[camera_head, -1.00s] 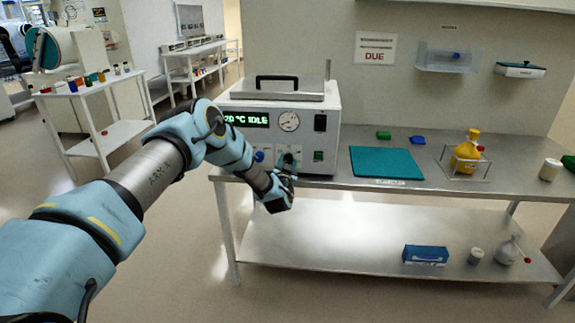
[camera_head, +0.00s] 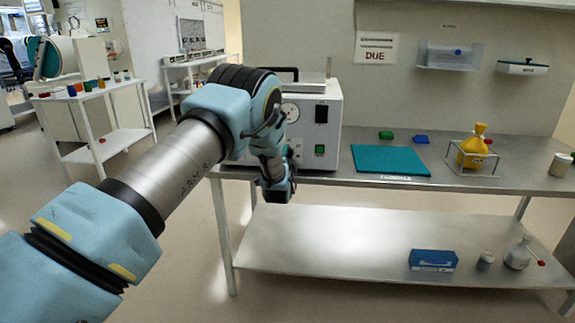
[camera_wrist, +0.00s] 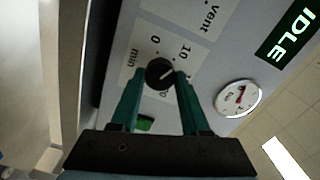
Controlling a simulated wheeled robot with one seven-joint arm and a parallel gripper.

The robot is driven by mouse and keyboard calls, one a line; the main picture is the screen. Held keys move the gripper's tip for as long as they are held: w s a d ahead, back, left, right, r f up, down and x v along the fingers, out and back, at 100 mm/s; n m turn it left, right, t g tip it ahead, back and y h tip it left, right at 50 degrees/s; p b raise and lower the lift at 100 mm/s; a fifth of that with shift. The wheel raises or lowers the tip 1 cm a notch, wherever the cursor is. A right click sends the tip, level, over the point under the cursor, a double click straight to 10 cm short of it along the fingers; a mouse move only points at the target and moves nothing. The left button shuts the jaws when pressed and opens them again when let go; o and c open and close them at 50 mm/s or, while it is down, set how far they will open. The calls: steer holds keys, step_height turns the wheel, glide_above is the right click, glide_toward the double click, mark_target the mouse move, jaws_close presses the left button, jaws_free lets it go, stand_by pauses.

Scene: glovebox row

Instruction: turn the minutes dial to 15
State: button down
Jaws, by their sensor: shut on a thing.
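The minutes dial (camera_wrist: 160,73) is a small dark round knob with a white pointer mark, on the pale front panel marked "min", "0" and "10". The panel looks turned in the wrist view. The mark points right and slightly up, a little past the "10" on the side away from "0". In the head view my gripper (camera_head: 278,188) is at the machine's (camera_head: 331,122) front; my arm hides the dial.
A round gauge (camera_wrist: 238,98) and an "IDLE" display (camera_wrist: 289,37) lie right of the dial in the wrist view. The steel bench (camera_head: 345,180) carries a teal mat (camera_head: 390,160) and a wire rack with a yellow bottle (camera_head: 473,150). The floor before the bench is open.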

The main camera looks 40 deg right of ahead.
steer(key=shift+f+m+b, duration=0.1)
steer(key=shift+m+b, duration=4.65)
steer(key=shift+m, duration=1.35)
steer(key=shift+c, duration=1.9)
jaws_free()
steer(key=shift+s, duration=0.1)
steer(key=b+v, duration=0.1)
steer(key=v, duration=0.9)
steer(key=shift+s+a, duration=0.2)
steer(key=shift+a, duration=0.1)
